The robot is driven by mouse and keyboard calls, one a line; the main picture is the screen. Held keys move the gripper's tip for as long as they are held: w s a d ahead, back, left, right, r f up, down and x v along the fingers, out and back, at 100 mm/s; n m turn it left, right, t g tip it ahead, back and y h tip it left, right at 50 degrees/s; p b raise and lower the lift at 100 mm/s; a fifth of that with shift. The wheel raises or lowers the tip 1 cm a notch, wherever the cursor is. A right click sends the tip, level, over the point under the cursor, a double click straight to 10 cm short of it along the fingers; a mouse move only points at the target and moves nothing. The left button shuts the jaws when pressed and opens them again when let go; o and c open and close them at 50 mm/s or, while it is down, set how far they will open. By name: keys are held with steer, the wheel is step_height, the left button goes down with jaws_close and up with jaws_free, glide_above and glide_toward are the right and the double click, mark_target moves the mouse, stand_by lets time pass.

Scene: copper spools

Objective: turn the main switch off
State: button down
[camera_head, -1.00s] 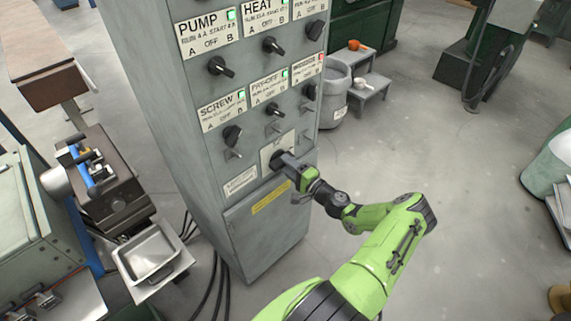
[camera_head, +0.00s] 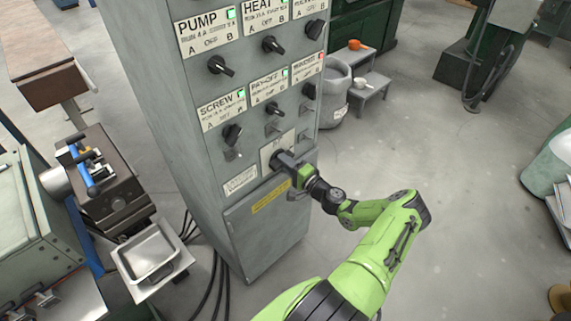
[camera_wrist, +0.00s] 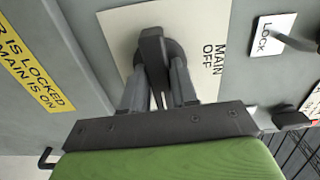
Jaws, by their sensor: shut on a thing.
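The main switch (camera_wrist: 151,50) is a dark rotary handle on a pale plate (camera_wrist: 205,22) in the wrist view. Printed words beside it read "MAIN" and "OFF". My gripper (camera_wrist: 157,80) has its two fingers shut on the handle, one on each side. In the head view my gripper (camera_head: 283,161) reaches the lower front of the grey cabinet (camera_head: 262,235), where it hides most of the switch. The handle's exact setting against the plate's marks cannot be told.
Above are several black selector knobs (camera_head: 220,66) with labels and lamps. A "LOCK" label (camera_wrist: 272,36) with a dark hook lies beside the switch plate. A yellow notice (camera_head: 270,197) is below. A metal tray (camera_head: 148,254) stands left; open floor lies right.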

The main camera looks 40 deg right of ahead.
steer(key=shift+f, duration=0.1)
steer(key=n+b, duration=1.7)
steer(key=b, duration=0.3)
steer(key=shift+f+n+b, duration=0.1)
steer(key=shift+n+b, duration=0.2)
steer(key=shift+b, duration=0.05)
steer(key=c, duration=1)
jaws_free()
steer(key=shift+o, duration=0.2)
